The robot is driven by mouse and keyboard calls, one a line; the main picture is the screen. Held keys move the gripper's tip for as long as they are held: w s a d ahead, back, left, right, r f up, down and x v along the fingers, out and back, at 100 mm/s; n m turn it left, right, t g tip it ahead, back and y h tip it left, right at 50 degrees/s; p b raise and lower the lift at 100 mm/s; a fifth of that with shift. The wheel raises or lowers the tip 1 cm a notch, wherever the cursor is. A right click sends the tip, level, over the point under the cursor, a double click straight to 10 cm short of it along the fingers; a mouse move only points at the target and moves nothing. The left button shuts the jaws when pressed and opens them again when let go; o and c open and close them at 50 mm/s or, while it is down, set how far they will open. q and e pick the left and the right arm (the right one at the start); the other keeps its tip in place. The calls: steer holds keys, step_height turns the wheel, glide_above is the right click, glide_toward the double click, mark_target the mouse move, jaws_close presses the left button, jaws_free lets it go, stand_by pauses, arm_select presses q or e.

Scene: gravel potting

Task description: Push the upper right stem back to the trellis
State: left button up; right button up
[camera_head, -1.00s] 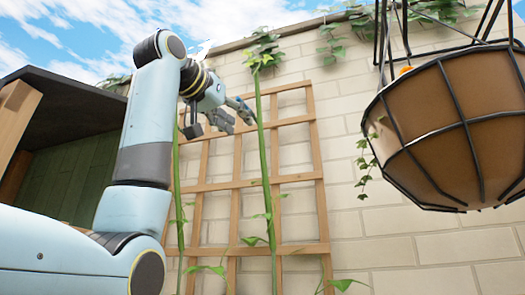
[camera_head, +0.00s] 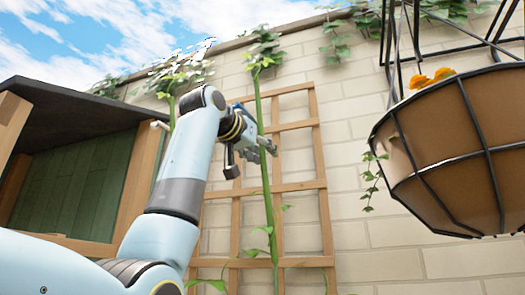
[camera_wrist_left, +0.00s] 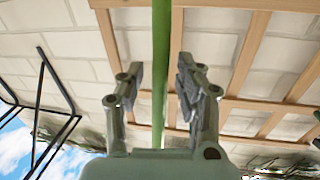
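The right green stem (camera_head: 266,185) rises in front of the wooden trellis (camera_head: 320,165) to a leafy top (camera_head: 262,55) above it. How far the stem stands off the trellis is hard to tell. My left gripper (camera_head: 268,147) is at the stem's upper part in the head view. In the left wrist view, the stem (camera_wrist_left: 161,50) runs between the two open fingers of my left gripper (camera_wrist_left: 159,75), with a gap on each side. The left stem (camera_head: 172,108) is mostly hidden behind my left arm. My right gripper is not in view.
A hanging wire basket (camera_head: 455,150) with a brown liner and orange flowers (camera_head: 432,77) hangs at the right. A dark-topped wooden cabinet (camera_head: 70,110) stands at the left. A pale brick wall (camera_head: 400,265) lies behind the trellis. Open space lies between stem and basket.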

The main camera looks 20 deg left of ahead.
arm_select(q)
jaws_close()
